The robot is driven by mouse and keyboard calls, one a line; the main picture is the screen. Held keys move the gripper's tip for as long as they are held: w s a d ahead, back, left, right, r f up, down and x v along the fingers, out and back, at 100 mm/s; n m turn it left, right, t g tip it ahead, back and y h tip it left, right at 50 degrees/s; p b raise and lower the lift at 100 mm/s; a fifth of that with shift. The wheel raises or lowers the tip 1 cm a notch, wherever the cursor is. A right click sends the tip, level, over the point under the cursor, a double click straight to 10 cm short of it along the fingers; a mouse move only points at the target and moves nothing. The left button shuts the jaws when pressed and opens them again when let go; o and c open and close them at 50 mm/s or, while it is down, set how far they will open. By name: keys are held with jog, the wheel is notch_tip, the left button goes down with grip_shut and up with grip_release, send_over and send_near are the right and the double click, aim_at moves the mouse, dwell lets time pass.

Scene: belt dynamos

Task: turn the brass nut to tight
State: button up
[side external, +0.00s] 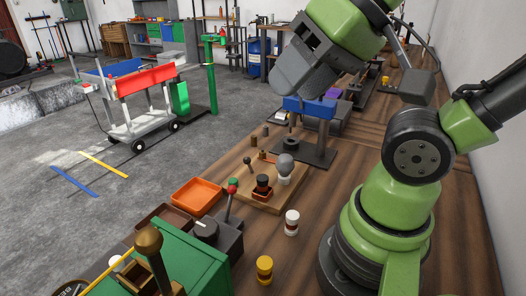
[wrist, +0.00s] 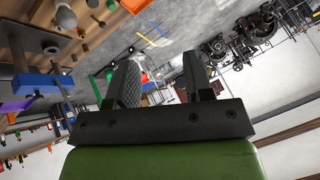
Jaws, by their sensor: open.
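I cannot pick out the brass nut for certain. A brass-coloured rounded knob (side external: 148,241) stands upright on the green box (side external: 195,258) at the front left in the side view; I cannot tell if it is the nut. Small brown-brass posts (side external: 253,141) stand near the wooden board (side external: 260,194). My gripper (side external: 296,82) is raised above the bench, beyond the board. In the wrist view, the two fingers of my gripper (wrist: 160,78) are apart with nothing held between them. They point toward the floor and far room, away from the bench at the upper left.
The board carries a grey bulb-shaped knob (side external: 285,164) and a black-and-red part (side external: 262,186). A blue-topped stand (side external: 310,108) is close below my gripper.

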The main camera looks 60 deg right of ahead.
jog(key=n+g+h, duration=0.2)
jog(key=n+g, duration=0.5)
jog(key=n, duration=0.2)
send_over(263, 151)
notch_tip(263, 151, down, 18)
notch_tip(263, 151, down, 10)
jog(key=shift+a+r, duration=0.15)
jog(key=shift+r, duration=0.1)
jog(key=shift+f, duration=0.45)
grip_shut()
